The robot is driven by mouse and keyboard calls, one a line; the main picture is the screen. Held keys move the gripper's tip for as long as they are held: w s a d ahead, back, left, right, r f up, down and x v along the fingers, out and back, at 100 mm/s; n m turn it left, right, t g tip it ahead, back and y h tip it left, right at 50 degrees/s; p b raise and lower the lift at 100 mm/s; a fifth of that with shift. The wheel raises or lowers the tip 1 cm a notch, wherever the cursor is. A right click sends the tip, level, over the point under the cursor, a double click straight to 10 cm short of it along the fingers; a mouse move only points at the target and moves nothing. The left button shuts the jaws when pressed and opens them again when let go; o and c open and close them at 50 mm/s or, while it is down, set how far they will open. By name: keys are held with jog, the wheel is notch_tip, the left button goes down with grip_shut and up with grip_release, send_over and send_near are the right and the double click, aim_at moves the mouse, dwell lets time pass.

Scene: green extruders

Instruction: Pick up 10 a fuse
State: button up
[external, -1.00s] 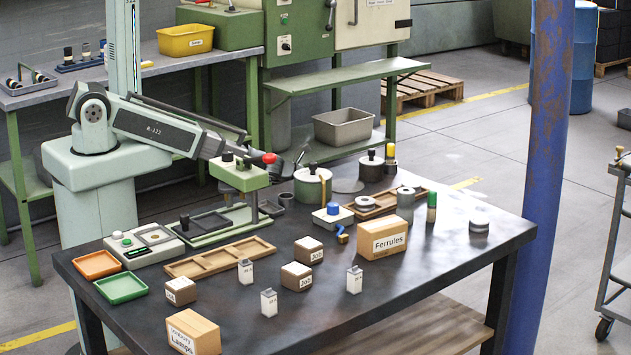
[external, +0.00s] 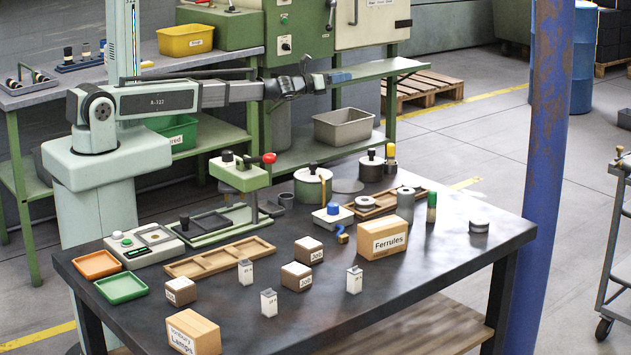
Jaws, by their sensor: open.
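Three small white upright blocks with small dark labels, which look like the fuses, stand on the dark workbench (external: 420,290). One fuse (external: 245,272) is near the wooden tray, one fuse (external: 268,303) is nearer the front, and one fuse (external: 354,280) is to the right. Their labels are too small to read surely, so I cannot tell which is the 10 A one. My gripper (external: 340,77) is raised high above the back of the bench, pointing right, well apart from the fuses. It is open, and I see nothing held; its blue tip is small.
Brown label blocks (external: 296,276), a Ferrules box (external: 385,239) and a Lamps box (external: 194,333) stand near the fuses. A green press (external: 240,178) with a red knob is at the back. Orange (external: 97,264) and green (external: 121,288) trays lie left. The front right bench is clear.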

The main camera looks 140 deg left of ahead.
jog(key=w+d+n+h, duration=0.2)
jog(key=w+n+h, duration=0.15)
jog(key=w, duration=3.05)
jog(key=w+d+f+n+h, duration=0.1)
jog(key=w+d+h, duration=0.2)
jog(key=w+d, duration=0.9)
jog(key=w+d+f+n+h, duration=0.15)
jog(key=w+d, duration=0.65)
jog(key=w, duration=0.8)
jog(key=w+d+f+m+g+h, duration=0.1)
jog(key=w+d+h, duration=0.1)
jog(key=w+d, duration=0.45)
jog(key=w+d+f+h, duration=0.15)
jog(key=w+d, duration=0.25)
jog(key=d, duration=0.6)
notch_tip(320, 180, up, 3)
jog(key=m+g+h, duration=0.3)
jog(key=g+h, duration=0.2)
jog(key=h, duration=0.2)
send_over(268, 291)
jog(key=shift+y, duration=0.25)
notch_tip(268, 291, down, 8)
jog(key=shift+w+d+f, duration=0.1)
jog(key=shift+w, duration=0.05)
jog(key=shift+s+f, duration=0.15)
jog(key=shift+f, duration=1.15)
jog(key=shift+s+f, duration=0.1)
jog(key=shift+f, duration=1.2)
